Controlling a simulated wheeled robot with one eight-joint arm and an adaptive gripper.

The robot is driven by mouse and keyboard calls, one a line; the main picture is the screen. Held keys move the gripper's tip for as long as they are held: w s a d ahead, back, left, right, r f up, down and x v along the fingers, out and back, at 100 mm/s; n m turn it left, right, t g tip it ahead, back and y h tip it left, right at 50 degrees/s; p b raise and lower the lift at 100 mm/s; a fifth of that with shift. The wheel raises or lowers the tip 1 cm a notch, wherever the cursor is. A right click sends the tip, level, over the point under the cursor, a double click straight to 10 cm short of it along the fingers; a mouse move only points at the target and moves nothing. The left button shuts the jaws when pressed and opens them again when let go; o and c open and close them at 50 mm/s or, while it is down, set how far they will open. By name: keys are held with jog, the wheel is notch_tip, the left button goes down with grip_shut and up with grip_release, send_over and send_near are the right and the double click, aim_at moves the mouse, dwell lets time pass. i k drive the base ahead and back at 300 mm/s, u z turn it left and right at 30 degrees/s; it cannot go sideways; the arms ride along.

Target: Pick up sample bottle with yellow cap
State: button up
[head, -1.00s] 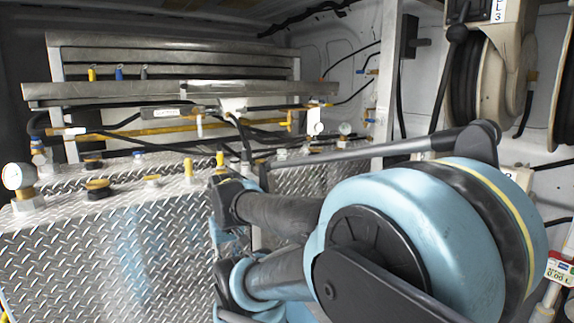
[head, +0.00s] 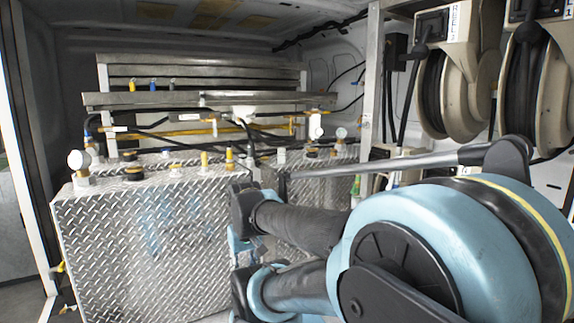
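A small upright yellow piece (head: 132,85) stands on the metal shelf (head: 210,99) at the back left, beside a blue one (head: 153,85) and a grey one (head: 172,84). They are too small to tell whether they are bottles or which part is a cap. Other yellow-topped pieces (head: 204,158) stand on the diamond-plate tank, and I cannot tell if any is a sample bottle. My blue and black arm fills the lower right, well in front of the shelf. My gripper is not visible.
The diamond-plate tank (head: 130,235) fills the left, with a gauge (head: 78,160) on its left corner. Hoses and yellow pipes run below the shelf. Hose reels (head: 450,85) hang at upper right beside a metal post (head: 373,90). A door frame (head: 28,150) stands far left.

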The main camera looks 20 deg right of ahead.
aim_at(281, 152)
jog(key=k, duration=0.75)
jog(key=z, duration=0.95)
jog(key=i, duration=1.7)
